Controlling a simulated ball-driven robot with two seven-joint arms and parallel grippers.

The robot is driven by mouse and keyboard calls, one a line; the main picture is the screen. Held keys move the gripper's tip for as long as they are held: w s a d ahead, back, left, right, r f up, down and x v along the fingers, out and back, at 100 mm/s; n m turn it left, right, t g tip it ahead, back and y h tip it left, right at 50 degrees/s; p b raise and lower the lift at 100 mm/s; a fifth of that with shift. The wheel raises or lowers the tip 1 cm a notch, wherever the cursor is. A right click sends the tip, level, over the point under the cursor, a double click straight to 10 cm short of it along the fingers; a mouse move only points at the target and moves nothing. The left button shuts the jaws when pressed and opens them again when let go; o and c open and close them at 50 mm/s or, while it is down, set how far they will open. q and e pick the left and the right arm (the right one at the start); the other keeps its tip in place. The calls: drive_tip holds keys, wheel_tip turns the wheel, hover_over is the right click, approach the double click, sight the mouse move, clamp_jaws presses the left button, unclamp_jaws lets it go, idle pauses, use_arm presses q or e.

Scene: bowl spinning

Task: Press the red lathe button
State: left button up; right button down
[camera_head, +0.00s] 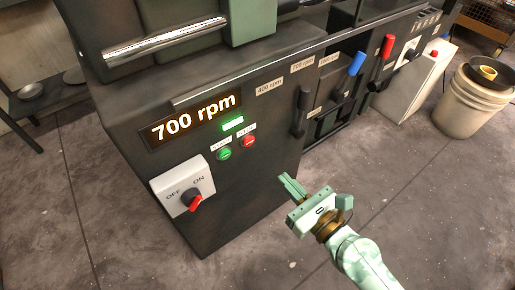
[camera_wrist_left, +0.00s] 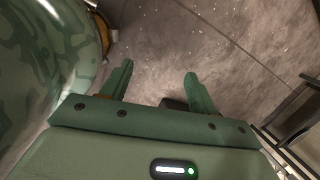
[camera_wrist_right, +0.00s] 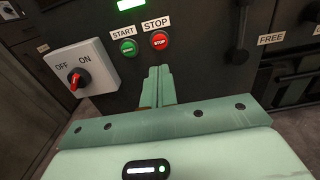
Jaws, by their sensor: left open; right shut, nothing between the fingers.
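The red stop button (camera_head: 249,141) is on the front of the dark lathe cabinet (camera_head: 240,195), under a STOP label. A green start button (camera_head: 224,154) is just left of it. In the right wrist view the red button (camera_wrist_right: 159,41) is just above and beyond the fingertips, beside the green button (camera_wrist_right: 128,47). My right gripper (camera_head: 284,179) is shut and empty, apart from the panel and below right of the red button. It also shows shut in the right wrist view (camera_wrist_right: 159,70). My left gripper (camera_wrist_left: 158,72) is open and empty over the floor, and is not in the head view.
A display (camera_head: 195,121) reads 700 rpm, with a lit green indicator (camera_head: 233,123) near it. An OFF/ON switch box (camera_head: 172,187) with a red knob at ON sticks out at left. A black lever (camera_head: 301,112) is right of the buttons. The floor in front (camera_head: 255,255) is clear.

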approach(250, 142)
drive_tip(key=x, duration=0.5)
drive_tip(key=shift+w, duration=0.1)
drive_tip(key=shift+x, duration=0.85)
use_arm(q)
drive_tip(key=shift+s+f, duration=0.4)
drive_tip(key=shift+f, duration=0.05)
